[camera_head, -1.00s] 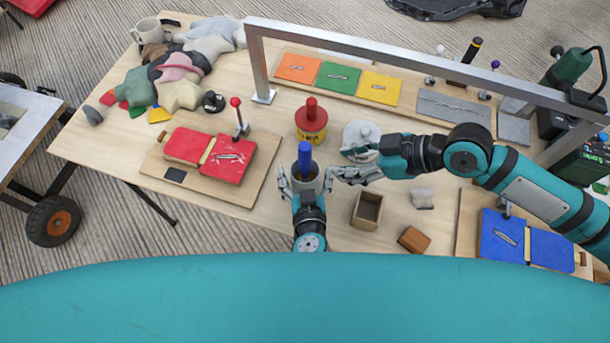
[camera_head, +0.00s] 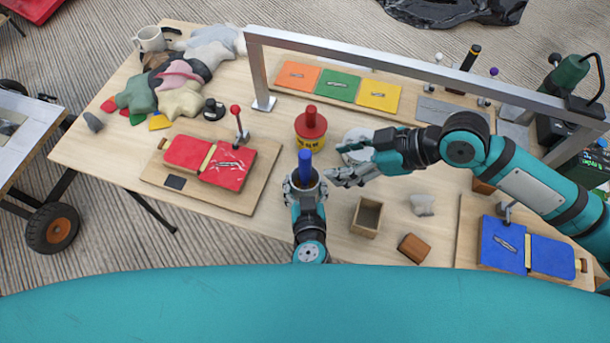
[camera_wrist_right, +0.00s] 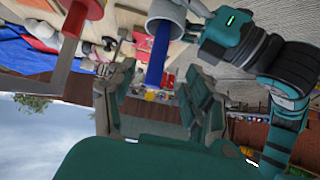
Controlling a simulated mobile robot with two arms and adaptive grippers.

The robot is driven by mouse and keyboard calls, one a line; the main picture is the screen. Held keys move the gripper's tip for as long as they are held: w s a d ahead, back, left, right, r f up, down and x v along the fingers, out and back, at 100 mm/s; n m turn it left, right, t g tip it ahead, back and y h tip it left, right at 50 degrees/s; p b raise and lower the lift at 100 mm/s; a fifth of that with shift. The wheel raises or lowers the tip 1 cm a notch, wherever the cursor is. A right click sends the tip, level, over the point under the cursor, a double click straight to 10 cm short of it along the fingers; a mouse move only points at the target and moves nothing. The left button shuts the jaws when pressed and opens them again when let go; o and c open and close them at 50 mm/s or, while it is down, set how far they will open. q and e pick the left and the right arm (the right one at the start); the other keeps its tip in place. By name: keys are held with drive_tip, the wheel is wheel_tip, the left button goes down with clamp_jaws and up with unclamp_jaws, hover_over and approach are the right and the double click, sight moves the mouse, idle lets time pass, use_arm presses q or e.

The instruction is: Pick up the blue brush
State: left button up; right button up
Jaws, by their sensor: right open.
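The blue brush (camera_head: 305,165) stands upright in a grey cup (camera_head: 318,186) at the front middle of the table. Its blue handle sticks up; its lower end is hidden in the cup. My left gripper (camera_head: 305,188) has its fingers around the cup and appears shut on it. My right gripper (camera_head: 338,179) is open and empty, just right of the cup, pointing left. In the right wrist view the blue brush (camera_wrist_right: 158,55) comes out of the whitish cup (camera_wrist_right: 168,12), in line with the gap between the open fingers (camera_wrist_right: 160,95).
A red-and-yellow can (camera_head: 311,130) stands behind the cup. A wooden box (camera_head: 367,215) and a brown block (camera_head: 414,247) lie to the right front. A red hinged board (camera_head: 190,153) is at left. A metal frame (camera_head: 400,65) spans the back of the table.

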sight(304, 167)
drive_tip(key=a+r+g+h, duration=0.1)
drive_tip(key=a+h, duration=0.1)
drive_tip(key=w+a+r+g+h, duration=0.1)
drive_tip(key=a+r+h, duration=0.1)
drive_tip(key=a+h, duration=0.1)
drive_tip(key=w+a+r+m+g+h, duration=0.1)
drive_tip(key=a+h, duration=0.1)
drive_tip(key=a, duration=0.1)
drive_tip(key=shift+r, duration=0.2)
drive_tip(key=shift+w+r+m+h, duration=0.1)
drive_tip(key=shift+r+m+h, duration=0.4)
drive_tip(key=shift+h, duration=0.6)
drive_tip(key=shift+d+f, duration=0.1)
wheel_tip(304, 167, down, 11)
drive_tip(key=shift+d+f, duration=0.15)
drive_tip(key=shift+f, duration=0.05)
drive_tip(key=shift+c, duration=0.3)
clamp_jaws()
